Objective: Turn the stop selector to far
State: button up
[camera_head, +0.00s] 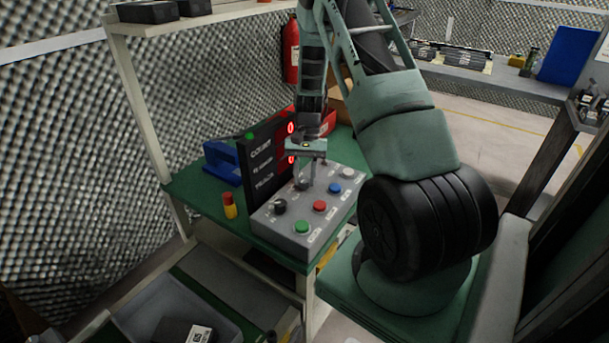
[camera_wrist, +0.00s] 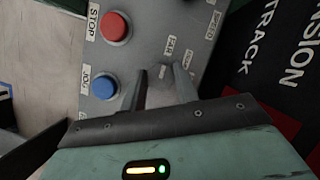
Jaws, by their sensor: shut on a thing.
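The grey control box (camera_head: 326,217) stands on the green bench top and carries several buttons and dark knobs. My gripper (camera_head: 304,183) reaches down onto the back part of its top, shut on a dark knob, the stop selector. In the wrist view my gripper (camera_wrist: 168,92) covers most of that knob, so its pointer is hidden. A label that seems to read FAR stands by the fingertips. The red stop button (camera_wrist: 115,27) and the blue jog button (camera_wrist: 104,87) lie to the left there. Another dark knob (camera_head: 280,206) sits at the box's front left.
A black display board (camera_head: 268,160) with red digits stands right behind the box, close to my gripper. A blue device (camera_head: 222,162) and a yellow-and-red item (camera_head: 230,206) are on the bench to the left. A green button (camera_head: 302,228) is at the box's front.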

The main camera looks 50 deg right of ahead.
aim_at(304, 178)
jog(key=o, duration=1)
jog(key=shift+c, duration=0.2)
notch_tip(304, 178, up, 10)
jog(key=shift+p, duration=0.4)
jog(key=a+r+n+h+p, duration=0.15)
jog(key=a+r+n, duration=0.35)
jog(key=a, duration=0.7)
jog(key=a+r+n+p, duration=0.3)
jog(key=a+r, duration=0.3)
jog(key=a, duration=0.7)
jog(key=s+a+r+n+p, duration=0.1)
jog(key=s+a+r+n, duration=0.1)
jog(key=s+a, duration=0.3)
jog(key=s+a+r+n+t+h+p, duration=0.1)
jog(key=s+a+r+n+p, duration=0.1)
jog(key=s+a+n, duration=0.3)
jog(key=s+a+r+n+t+h+p, duration=0.1)
jog(key=s+a+r+n, duration=0.2)
jog(key=s+a, duration=0.3)
jog(key=shift+s+r+n+p, duration=0.4)
jog(key=shift+s+n, duration=0.1)
jog(key=shift+s, duration=0.4)
